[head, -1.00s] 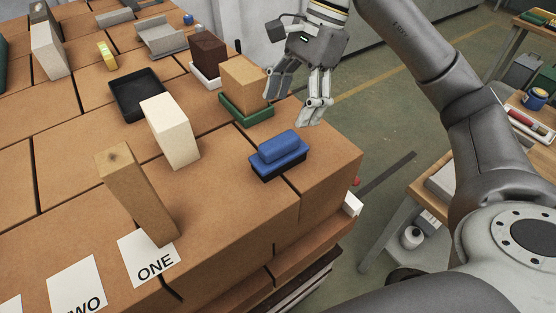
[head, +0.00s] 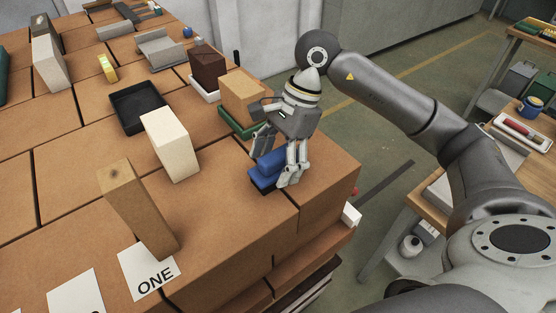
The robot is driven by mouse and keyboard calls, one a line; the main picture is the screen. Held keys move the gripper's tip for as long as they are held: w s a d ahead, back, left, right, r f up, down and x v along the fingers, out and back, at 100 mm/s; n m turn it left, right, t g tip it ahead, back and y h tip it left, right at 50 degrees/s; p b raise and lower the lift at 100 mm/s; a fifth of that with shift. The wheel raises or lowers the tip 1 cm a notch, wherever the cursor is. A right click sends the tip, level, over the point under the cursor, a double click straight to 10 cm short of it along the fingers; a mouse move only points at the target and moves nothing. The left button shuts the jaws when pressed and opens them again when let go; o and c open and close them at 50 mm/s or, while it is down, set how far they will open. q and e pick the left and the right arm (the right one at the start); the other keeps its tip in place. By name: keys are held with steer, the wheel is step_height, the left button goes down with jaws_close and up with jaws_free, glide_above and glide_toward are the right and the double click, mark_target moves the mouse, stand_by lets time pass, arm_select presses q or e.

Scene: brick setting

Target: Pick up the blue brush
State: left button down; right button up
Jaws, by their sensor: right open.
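The blue brush (head: 267,170) has a blue grip on a dark base and lies on the brown brick surface near its right edge. My right gripper (head: 272,172) is over the brush, pointing down, with its fingers open. One finger is at the far left side of the brush and the other at its right side, partly hiding it. I cannot tell whether the fingers touch it. My left gripper is not in view.
A tan block in a green tray (head: 232,123) stands just behind my right gripper. A cream block (head: 170,145), a tall wooden block (head: 137,210) and a black tray (head: 140,107) stand to the left. A "ONE" card (head: 150,277) lies in front. The floor drops away at right.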

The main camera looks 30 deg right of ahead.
steer(key=shift+x, duration=1.1)
steer(key=c, duration=1.2)
steer(key=shift+r, duration=0.1)
steer(key=shift+w+r+b, duration=0.1)
steer(key=shift+r+b, duration=0.5)
steer(key=shift+r, duration=0.25)
steer(key=s+r+b, duration=0.1)
steer(key=s+r, duration=0.2)
steer(key=s, duration=0.1)
steer(key=s+r+b, duration=0.2)
steer(key=s+r, duration=0.2)
steer(key=s, duration=0.1)
steer(key=s+r+b, duration=0.1)
steer(key=s+r, duration=0.3)
steer(key=s, duration=0.1)
steer(key=shift+s+d+r+b, duration=0.1)
steer(key=shift+d+b, duration=0.1)
steer(key=shift+b, duration=0.15)
